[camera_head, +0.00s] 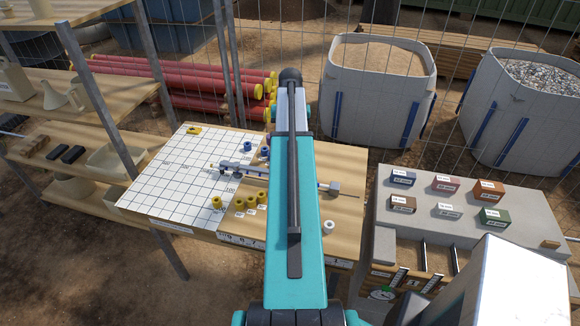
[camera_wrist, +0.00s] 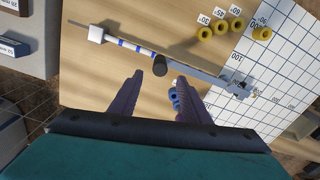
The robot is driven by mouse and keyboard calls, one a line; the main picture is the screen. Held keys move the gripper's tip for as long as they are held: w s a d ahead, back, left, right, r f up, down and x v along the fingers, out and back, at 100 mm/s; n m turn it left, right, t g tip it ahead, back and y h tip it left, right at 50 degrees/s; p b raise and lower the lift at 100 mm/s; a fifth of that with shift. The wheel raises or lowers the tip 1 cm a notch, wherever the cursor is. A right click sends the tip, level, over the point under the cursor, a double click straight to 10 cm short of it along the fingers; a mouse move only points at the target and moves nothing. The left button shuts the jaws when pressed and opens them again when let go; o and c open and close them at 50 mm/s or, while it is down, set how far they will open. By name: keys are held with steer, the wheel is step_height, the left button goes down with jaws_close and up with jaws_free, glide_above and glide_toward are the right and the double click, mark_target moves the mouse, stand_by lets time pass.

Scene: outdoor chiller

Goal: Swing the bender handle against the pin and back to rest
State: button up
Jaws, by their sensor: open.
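In the wrist view a long thin bar with blue bands (camera_wrist: 140,48) runs across the wooden bench, from a white block (camera_wrist: 97,33) to a small metal fixture (camera_wrist: 240,88) on the grid board. A short dark upright cylinder (camera_wrist: 159,67) stands beside the bar; I cannot tell whether it is the handle's grip or the pin. My gripper (camera_wrist: 159,79) is open, its two purple fingers apart, with the cylinder just beyond the gap between their tips. In the head view my arm hides the gripper and the bar's middle; the white block (camera_head: 334,187) shows to the right.
Several yellow rings (camera_head: 239,204) with number labels stand along the grid board (camera_head: 165,185). Blue pieces (camera_wrist: 175,99) lie near the right finger. A white ring (camera_head: 329,226) stands right of my arm. A side bench with coloured blocks (camera_head: 445,185) is at right; shelves (camera_head: 80,110) are at left.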

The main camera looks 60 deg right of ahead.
step_height(320, 180, down, 11)
steer(key=b, duration=0.6)
steer(key=shift+f, duration=0.2)
jaws_close()
stand_by(1.4)
